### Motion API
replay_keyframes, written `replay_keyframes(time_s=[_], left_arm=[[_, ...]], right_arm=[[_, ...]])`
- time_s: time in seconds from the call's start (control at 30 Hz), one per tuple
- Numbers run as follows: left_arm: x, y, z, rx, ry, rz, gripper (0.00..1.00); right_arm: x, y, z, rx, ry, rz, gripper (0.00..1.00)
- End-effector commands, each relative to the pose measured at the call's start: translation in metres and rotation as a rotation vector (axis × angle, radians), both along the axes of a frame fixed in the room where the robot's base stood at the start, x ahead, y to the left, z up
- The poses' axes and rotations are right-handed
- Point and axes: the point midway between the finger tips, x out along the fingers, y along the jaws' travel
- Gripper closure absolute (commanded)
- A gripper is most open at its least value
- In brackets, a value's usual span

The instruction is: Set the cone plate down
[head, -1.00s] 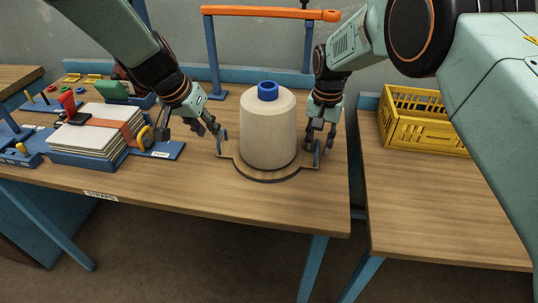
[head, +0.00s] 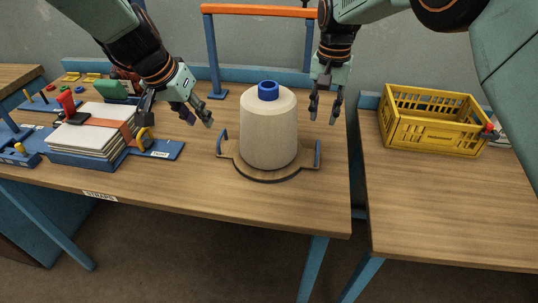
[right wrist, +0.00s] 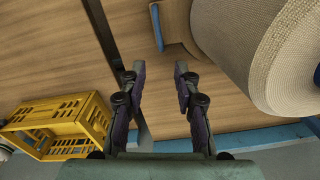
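The cone plate (head: 229,154) is a wooden board with an upright blue handle at each side. It rests flat on the wooden table and bears a big cream thread cone (head: 268,132) with a blue tube at its top. My left gripper (head: 199,121) is open and empty, up and left of the plate's left handle. My right gripper (head: 323,116) is open and empty, above and behind the right handle, apart from it. In the right wrist view, its spread fingers (right wrist: 157,73) have nothing between them; the plate's edge (right wrist: 177,22) and the cone (right wrist: 262,50) show beyond.
A stack of white sheets (head: 100,137) with an orange strap stands on the left of the table. A blue frame with an orange bar (head: 260,11) stands behind the cone. A yellow crate (head: 430,122) is on the right table, past a gap. The table's front is clear.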

Motion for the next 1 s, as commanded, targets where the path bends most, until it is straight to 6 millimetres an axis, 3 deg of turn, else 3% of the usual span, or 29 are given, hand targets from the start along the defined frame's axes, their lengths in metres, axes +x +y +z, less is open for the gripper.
replay_keyframes(time_s=[0.2,0.77,0.87,1.0], left_arm=[[0.000,0.000,0.000,0.000,0.000,0.000,0.69],[0.000,0.000,0.001,0.000,0.000,0.000,0.69],[0.000,0.000,0.012,0.000,0.000,0.000,0.69],[0.000,0.000,0.041,0.000,0.000,0.000,0.69]], right_arm=[[0.000,0.000,0.022,0.000,0.001,0.000,0.69],[0.000,0.000,0.026,0.000,0.001,-0.001,0.69],[0.000,0.000,0.036,0.000,0.001,0.000,0.69],[0.001,0.000,0.066,0.000,0.001,0.000,0.69]])
